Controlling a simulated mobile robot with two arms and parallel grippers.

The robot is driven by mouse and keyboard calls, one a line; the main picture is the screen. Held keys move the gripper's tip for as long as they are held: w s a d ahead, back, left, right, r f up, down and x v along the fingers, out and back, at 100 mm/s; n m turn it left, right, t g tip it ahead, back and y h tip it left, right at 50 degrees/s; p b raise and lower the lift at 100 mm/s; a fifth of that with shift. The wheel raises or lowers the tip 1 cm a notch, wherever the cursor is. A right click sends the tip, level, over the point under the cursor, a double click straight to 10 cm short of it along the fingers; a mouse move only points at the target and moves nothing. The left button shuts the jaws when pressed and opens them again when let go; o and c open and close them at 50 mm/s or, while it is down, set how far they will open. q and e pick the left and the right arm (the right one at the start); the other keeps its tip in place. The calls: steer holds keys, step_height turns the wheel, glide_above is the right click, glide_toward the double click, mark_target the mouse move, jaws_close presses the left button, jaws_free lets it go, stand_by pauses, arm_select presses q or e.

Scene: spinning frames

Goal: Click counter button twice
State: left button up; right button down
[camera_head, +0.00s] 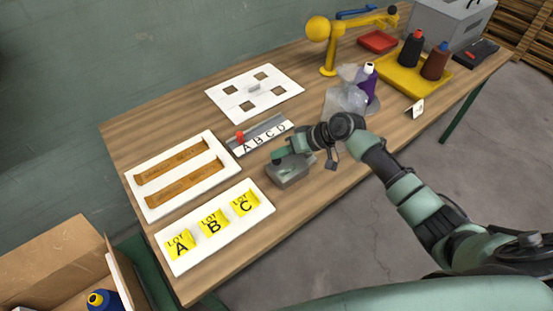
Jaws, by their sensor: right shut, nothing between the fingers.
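The counter (290,176) is a small grey box on the wooden table, to the right of the lot cards. My right gripper (283,155) reaches in from the right and is over the top of the counter, with its fingers shut and empty. A small green part shows at the counter's top; I cannot tell whether it is the button or a fingertip. The gripper hides much of the counter's top, so contact with the button cannot be told. My left gripper is not in view.
A sliding lettered strip (265,138) lies just behind the counter. A white board with yellow lot cards (265,213) is at front left. Bare table lies in front of the counter.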

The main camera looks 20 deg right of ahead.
mark_target(280, 160)
steer(key=shift+f+b, duration=0.4)
steer(key=shift+f, duration=0.25)
stand_by(0.3)
steer(key=shift+r, duration=0.1)
steer(key=shift+r+p, duration=1)
step_height(280, 160, up, 5)
steer(key=p, duration=0.4)
steer(key=shift+p, duration=0.3)
steer(key=shift+d, duration=0.1)
stand_by(2.0)
